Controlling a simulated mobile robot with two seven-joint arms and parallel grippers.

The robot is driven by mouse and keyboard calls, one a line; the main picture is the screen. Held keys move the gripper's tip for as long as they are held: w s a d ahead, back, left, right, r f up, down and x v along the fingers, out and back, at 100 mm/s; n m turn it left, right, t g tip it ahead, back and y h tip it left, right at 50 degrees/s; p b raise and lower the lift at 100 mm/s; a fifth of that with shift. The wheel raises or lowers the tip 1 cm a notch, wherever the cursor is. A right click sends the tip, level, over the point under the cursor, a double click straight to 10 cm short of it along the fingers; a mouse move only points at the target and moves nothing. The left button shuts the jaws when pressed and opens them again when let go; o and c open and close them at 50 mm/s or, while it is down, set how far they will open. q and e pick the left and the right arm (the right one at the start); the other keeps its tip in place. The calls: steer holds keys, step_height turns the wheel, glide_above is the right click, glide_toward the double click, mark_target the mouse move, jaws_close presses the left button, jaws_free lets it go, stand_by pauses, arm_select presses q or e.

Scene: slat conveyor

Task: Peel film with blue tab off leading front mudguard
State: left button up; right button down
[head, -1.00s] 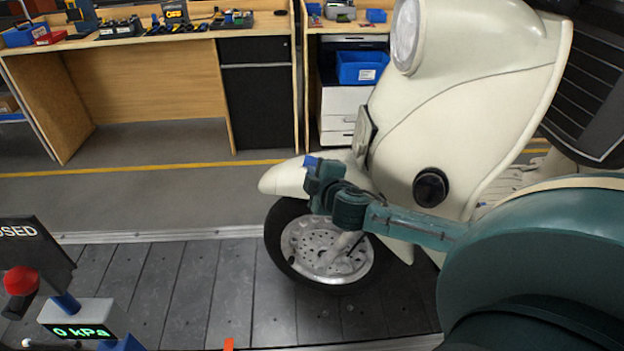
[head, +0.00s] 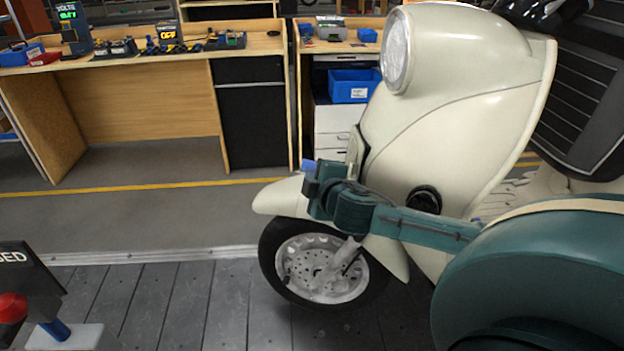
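A cream scooter (head: 455,110) stands on the slat conveyor with its front wheel (head: 322,268) to the left. Its front mudguard (head: 276,199) arches over that wheel. A small blue tab (head: 309,165) shows at the top of the mudguard, right at my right gripper. My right gripper (head: 314,185) is at the side of the mudguard, its teal wrist covering the middle of it. Its fingers are too small and hidden to tell whether they are open or shut on the tab. I cannot make out the clear film. My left gripper is out of view.
Grey conveyor slats (head: 200,305) lie in front, clear left of the wheel. A red knob (head: 10,308) and a light box (head: 75,337) stand at the lower left. Wooden workbenches (head: 140,100) stand behind, beyond a yellow floor line (head: 120,188).

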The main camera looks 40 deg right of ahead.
step_height(320, 180, up, 8)
steer(key=s, duration=0.2)
steer(key=shift+s+f, duration=0.2)
steer(key=shift+f, duration=0.05)
stand_by(0.3)
